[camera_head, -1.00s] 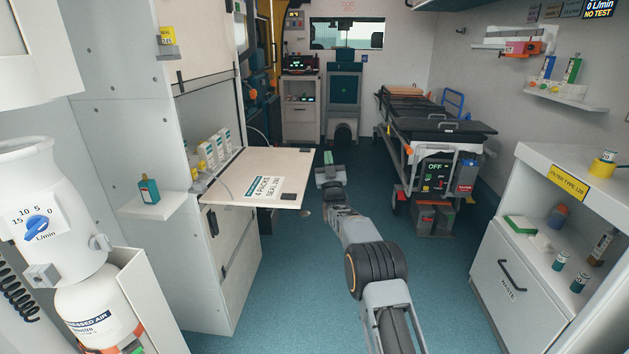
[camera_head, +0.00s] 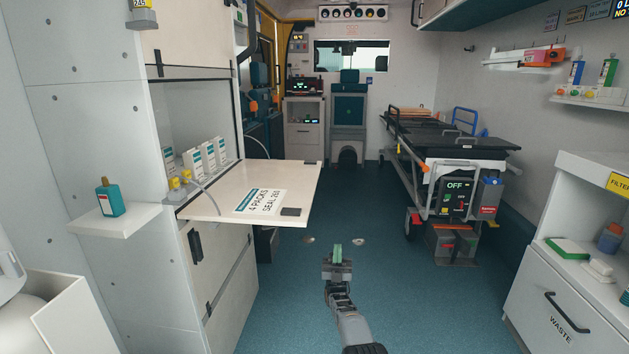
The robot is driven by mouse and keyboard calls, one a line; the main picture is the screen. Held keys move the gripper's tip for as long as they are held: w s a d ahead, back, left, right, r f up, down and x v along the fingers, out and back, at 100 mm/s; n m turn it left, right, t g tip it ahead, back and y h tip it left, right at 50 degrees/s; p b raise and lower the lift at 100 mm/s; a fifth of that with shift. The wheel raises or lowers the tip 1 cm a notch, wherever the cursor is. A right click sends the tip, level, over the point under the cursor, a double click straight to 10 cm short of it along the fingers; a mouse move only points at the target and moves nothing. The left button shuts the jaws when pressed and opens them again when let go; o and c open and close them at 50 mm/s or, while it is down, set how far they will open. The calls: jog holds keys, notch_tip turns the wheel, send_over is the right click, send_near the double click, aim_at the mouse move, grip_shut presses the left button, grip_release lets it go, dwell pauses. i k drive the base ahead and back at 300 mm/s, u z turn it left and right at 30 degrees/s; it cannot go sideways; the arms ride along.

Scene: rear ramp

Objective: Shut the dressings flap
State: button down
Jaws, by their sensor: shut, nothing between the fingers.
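The dressings flap (camera_head: 210,207) is a cream panel hanging open, roughly level, from the cabinet on the left. Its label reads "4 PACKS SEAL 260", and a dark catch (camera_head: 291,211) sits near its front right corner. Several white and teal packs (camera_head: 209,158) stand in the open compartment behind it. My gripper (camera_head: 337,252) is shut and empty. In the picture it shows to the right of the flap and below its free edge, apart from it, over the blue floor.
A stretcher (camera_head: 462,150) with an equipment box marked OFF stands at the right back. A white waste cabinet (camera_head: 545,300) is at the right front. A small shelf (camera_head: 110,220) with a teal bottle juts out at left. The floor (camera_head: 400,290) between is clear.

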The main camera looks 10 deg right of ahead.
aim_at(270, 191)
jog(key=i, duration=1.1)
